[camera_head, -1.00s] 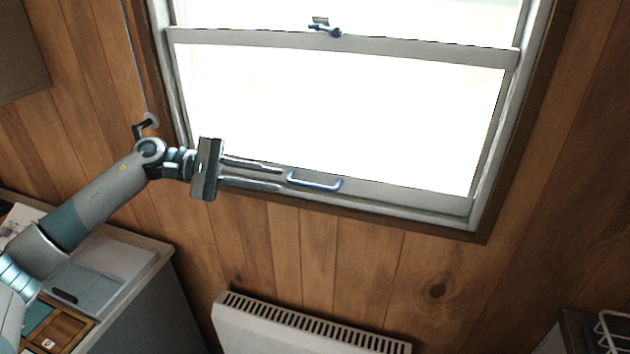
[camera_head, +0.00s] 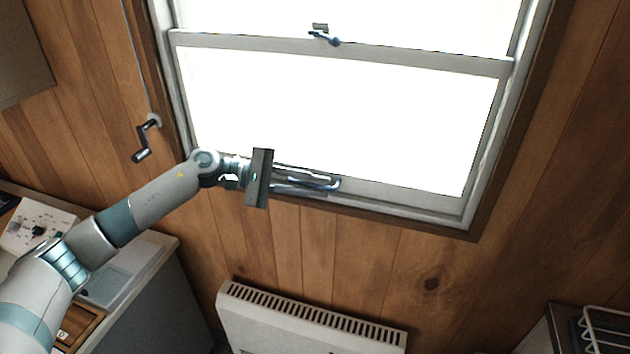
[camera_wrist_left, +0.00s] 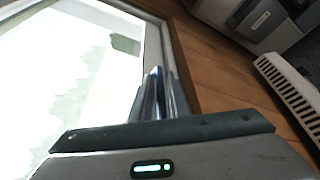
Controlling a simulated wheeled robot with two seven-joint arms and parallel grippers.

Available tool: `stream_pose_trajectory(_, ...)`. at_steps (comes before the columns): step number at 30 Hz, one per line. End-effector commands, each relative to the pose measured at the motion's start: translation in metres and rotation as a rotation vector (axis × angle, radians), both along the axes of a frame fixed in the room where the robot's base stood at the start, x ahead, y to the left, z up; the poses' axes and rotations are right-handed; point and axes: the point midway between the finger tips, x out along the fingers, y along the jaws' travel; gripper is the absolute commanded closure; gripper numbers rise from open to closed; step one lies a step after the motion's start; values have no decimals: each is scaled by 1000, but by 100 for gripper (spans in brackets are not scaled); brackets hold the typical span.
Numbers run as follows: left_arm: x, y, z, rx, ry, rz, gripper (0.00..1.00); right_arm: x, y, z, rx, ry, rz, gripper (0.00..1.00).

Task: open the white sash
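The white sash (camera_head: 400,194) is the lower pane of the window and sits down in its frame, with bright glass above its bottom rail. A blue handle (camera_head: 337,186) is on that bottom rail; it also shows in the wrist view (camera_wrist_left: 158,84). My left gripper (camera_head: 331,183) reaches in from the left along the rail. Its two fingers are apart, one on either side of the handle, and cover much of it. I cannot tell whether either finger touches it. A small catch (camera_head: 325,36) with a blue lever is at the sash's top rail. My right gripper is out of view.
A crank handle (camera_head: 147,138) sticks out of the wooden wall left of the window. A white heater (camera_head: 310,320) stands below the window. A counter with a white device (camera_head: 38,222) is at lower left, and a wire rack (camera_head: 606,328) at lower right.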

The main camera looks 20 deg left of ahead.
Motion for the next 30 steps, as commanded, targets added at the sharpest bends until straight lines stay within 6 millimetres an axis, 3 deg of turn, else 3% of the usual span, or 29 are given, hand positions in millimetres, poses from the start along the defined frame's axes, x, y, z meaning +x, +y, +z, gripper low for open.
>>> stream_pose_trajectory(9, 1, -2, -1, 1, 0, -1, 84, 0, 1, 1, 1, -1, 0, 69)
stream_pose_trajectory(10, 1, -2, -1, 1, 0, -1, 86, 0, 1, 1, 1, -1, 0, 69)
stream_pose_trajectory(12, 1, -2, -1, 1, 0, -1, 100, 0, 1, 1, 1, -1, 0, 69)
stream_pose_trajectory(30, 0, -2, -1, 0, 1, 0, 100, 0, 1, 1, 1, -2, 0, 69)
